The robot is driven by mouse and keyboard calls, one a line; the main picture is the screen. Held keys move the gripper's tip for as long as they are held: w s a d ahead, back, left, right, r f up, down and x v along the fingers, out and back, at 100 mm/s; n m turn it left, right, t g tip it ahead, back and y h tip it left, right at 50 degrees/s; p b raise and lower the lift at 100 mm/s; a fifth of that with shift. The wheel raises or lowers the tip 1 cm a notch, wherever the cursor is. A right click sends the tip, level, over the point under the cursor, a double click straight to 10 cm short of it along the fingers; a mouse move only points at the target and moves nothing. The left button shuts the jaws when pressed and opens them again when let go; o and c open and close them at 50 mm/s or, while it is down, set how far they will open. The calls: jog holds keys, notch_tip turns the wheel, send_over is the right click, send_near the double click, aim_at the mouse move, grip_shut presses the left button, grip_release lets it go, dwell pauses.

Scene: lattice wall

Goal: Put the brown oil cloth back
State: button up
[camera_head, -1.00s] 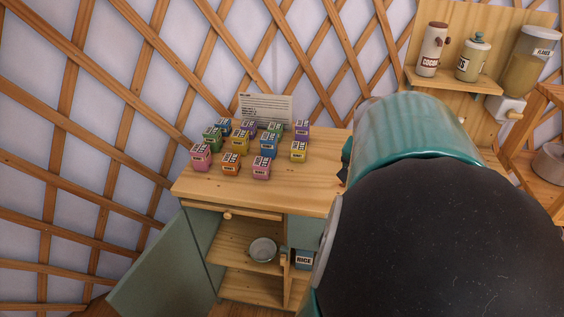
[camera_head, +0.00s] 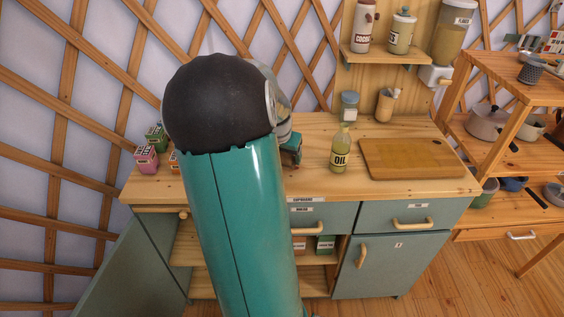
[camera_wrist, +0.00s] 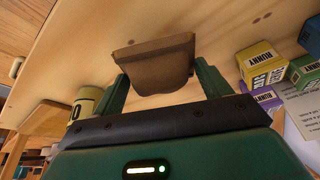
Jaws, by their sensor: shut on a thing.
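The brown cloth (camera_wrist: 153,62) shows in the wrist view as a folded piece hanging between the two green fingers of my gripper (camera_wrist: 162,82). My gripper is shut on it, above the light wooden counter top. The oil bottle (camera_head: 341,152), with a yellow-green body and an OIL label, stands upright on the counter (camera_head: 310,182), to the right of my gripper.
A cutting board (camera_head: 411,159), a jar (camera_head: 349,106) and a utensil cup (camera_head: 384,106) are on the counter's right part. Small labelled boxes (camera_head: 146,159) stand at the left. A wooden shelf unit (camera_head: 505,95) stands at the right. Below are drawers and an open compartment.

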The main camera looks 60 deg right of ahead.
aim_at(282, 160)
jog(key=shift+w+f, duration=0.15)
jog(key=shift+f, duration=1.55)
jog(key=shift+f, duration=0.1)
jog(key=o, duration=1)
jog(key=shift+r, duration=0.55)
jog(key=v, duration=1.1)
jog(key=shift+r, duration=0.1)
